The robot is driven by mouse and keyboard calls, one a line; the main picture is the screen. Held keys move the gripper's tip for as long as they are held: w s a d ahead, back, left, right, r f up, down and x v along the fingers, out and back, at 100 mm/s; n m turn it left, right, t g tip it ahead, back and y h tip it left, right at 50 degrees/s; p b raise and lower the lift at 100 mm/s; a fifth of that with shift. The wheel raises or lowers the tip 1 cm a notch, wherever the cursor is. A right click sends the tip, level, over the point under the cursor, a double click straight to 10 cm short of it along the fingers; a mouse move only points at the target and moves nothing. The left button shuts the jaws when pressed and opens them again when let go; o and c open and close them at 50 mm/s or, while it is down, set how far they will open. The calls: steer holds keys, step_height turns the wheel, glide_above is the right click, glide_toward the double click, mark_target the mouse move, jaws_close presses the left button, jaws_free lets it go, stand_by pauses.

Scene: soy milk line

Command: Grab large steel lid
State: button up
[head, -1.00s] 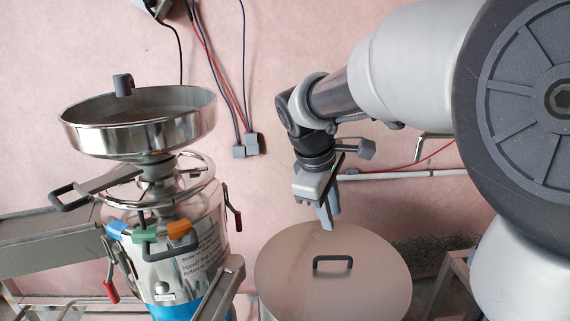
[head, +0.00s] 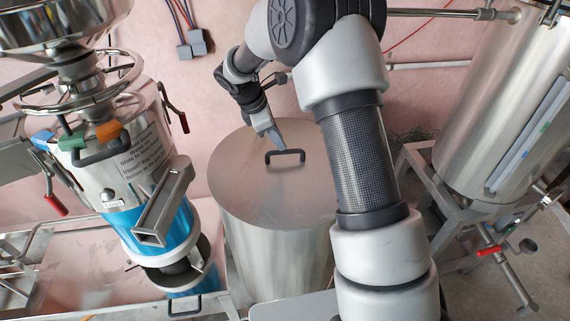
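The large steel lid (head: 245,185) is a round, flat disc on top of a tall steel drum (head: 275,262), just left of my arm in the head view. A dark arched handle (head: 285,155) stands up at its middle. My gripper (head: 276,138) points down just above and behind the handle, close to it. I cannot tell whether the fingers touch the handle, or whether they are apart. Part of the lid's right side is hidden behind my arm.
A steel grinding machine (head: 125,165) with a hopper and coloured clips stands close on the left. A tall steel tank (head: 500,105) on a metal frame with red-handled valves stands on the right. Cables and grey plugs (head: 194,45) hang on the pink wall behind.

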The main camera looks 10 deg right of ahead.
mark_target(285, 151)
steer(key=x, duration=0.2)
steer(key=shift+d+f, duration=0.2)
steer(key=shift+f, duration=0.1)
steer(key=x, duration=0.5)
steer(key=shift+w+a+f, duration=0.1)
steer(key=shift+a+f, duration=0.05)
steer(key=shift+a, duration=0.1)
jaws_close()
stand_by(0.8)
